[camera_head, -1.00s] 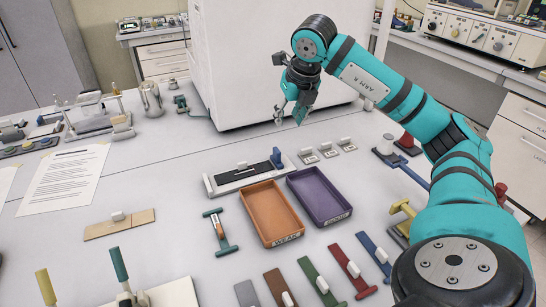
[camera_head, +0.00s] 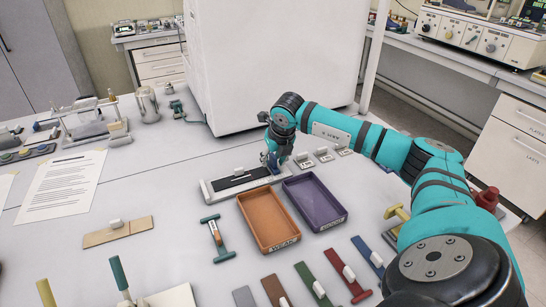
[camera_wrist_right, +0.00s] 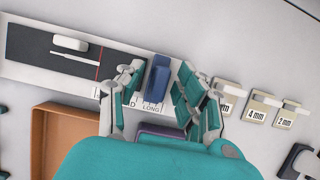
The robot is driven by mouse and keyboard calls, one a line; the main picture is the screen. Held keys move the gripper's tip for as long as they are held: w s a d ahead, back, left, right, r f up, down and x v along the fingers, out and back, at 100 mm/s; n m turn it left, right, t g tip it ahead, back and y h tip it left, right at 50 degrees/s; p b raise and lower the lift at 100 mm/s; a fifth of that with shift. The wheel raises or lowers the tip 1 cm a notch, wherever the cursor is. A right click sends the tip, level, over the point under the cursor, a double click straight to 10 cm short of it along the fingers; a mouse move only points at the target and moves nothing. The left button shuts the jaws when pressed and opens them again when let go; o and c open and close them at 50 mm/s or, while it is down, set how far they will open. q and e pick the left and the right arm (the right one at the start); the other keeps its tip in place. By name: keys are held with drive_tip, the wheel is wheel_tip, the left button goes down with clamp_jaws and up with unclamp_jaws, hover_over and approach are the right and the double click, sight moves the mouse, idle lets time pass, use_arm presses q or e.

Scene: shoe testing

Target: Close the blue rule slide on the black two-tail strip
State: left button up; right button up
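The black strip (camera_head: 238,180) lies on a long white rule board (camera_head: 206,191), with a small white block on it. My right gripper (camera_wrist_right: 160,95) is open, with one finger on each side of the blue slide. In the head view, my right gripper (camera_head: 272,163) is over the board's right end and mostly hides the slide. My left gripper is not in view.
An orange tray (camera_head: 241,207) and a purple tray (camera_head: 343,211) sit just in front of the board. Small tagged gauge blocks (camera_wrist_right: 262,107) lie to its right. A large white cabinet (camera_head: 270,60) stands behind. Several coloured strips lie at the front.

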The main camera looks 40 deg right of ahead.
clamp_jaws()
idle(0.5)
drive_tip(key=shift+w+a+b, duration=0.2)
drive_tip(key=shift+w+a, duration=0.05)
drive_tip(key=shift+a, duration=0.35)
drive_tip(key=shift+w+a+b, duration=0.15)
drive_tip(key=shift+w+a, duration=0.05)
drive_tip(key=shift+a, duration=0.35)
unclamp_jaws()
drive_tip(key=shift+r, duration=0.1)
drive_tip(key=v, duration=1.2)
